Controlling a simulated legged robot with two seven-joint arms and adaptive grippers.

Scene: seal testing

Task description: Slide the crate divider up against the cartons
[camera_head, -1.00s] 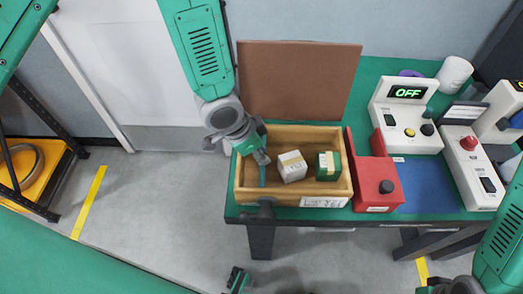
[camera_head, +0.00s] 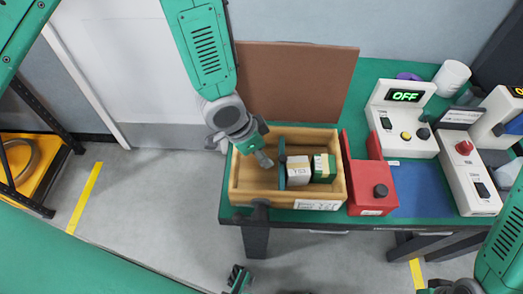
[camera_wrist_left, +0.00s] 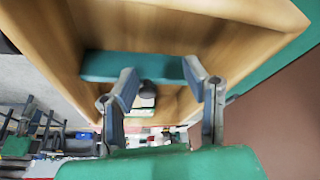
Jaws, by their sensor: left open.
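The teal crate divider (camera_head: 282,172) stands across the wooden crate (camera_head: 235,187), with a dark knob on its left side. Its right face is against or very close to the white carton (camera_head: 298,171); I cannot tell if they touch. The green carton (camera_head: 324,168) is right beside the white one, near the crate's right wall. My left gripper (camera_head: 264,160) is open over the crate's left part, left of the divider. The left wrist view shows the divider (camera_wrist_left: 135,67) beyond the open fingers (camera_wrist_left: 160,80). My right gripper (camera_head: 431,290) is mostly cut off at the bottom edge.
A red box (camera_head: 378,186) stands close against the crate's right side. A brown panel (camera_head: 293,80) rises behind the crate. Control boxes, one reading OFF (camera_head: 403,95), stand on the green table at right. The crate's left part is empty.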

